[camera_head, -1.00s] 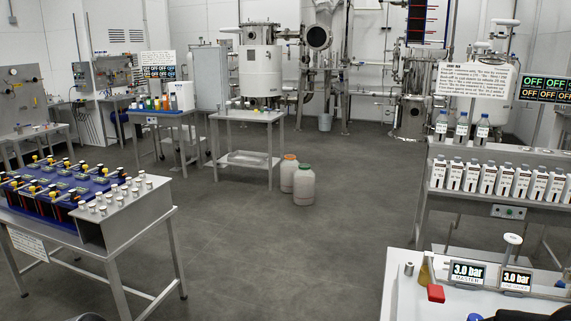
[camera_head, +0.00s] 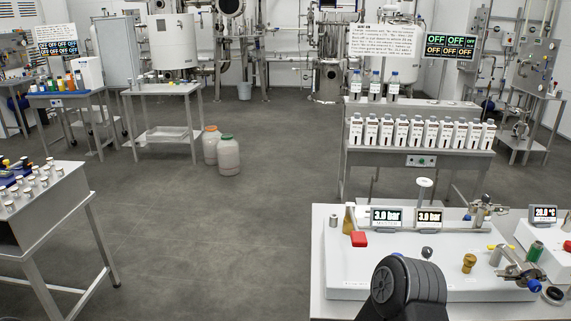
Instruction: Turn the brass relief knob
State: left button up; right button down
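A small brass knob (camera_head: 469,263) stands upright on the white bench unit (camera_head: 350,283) at the lower right. A second brass-coloured piece (camera_head: 348,222) stands at the unit's left, partly hidden behind a red block (camera_head: 359,239). A dark, ribbed part of my own arm rises at the bottom, left of the brass knob, and covers part of the unit's front. No fingertips of either gripper show.
Metal fittings with blue ends (camera_head: 520,271) and a green cylinder (camera_head: 536,249) lie right of the knob. A 20.0 °C display (camera_head: 543,214) stands at the far right. A rack table (camera_head: 420,159) is behind.

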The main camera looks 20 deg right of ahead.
aim_at(469, 259)
jog(key=z, duration=1.5)
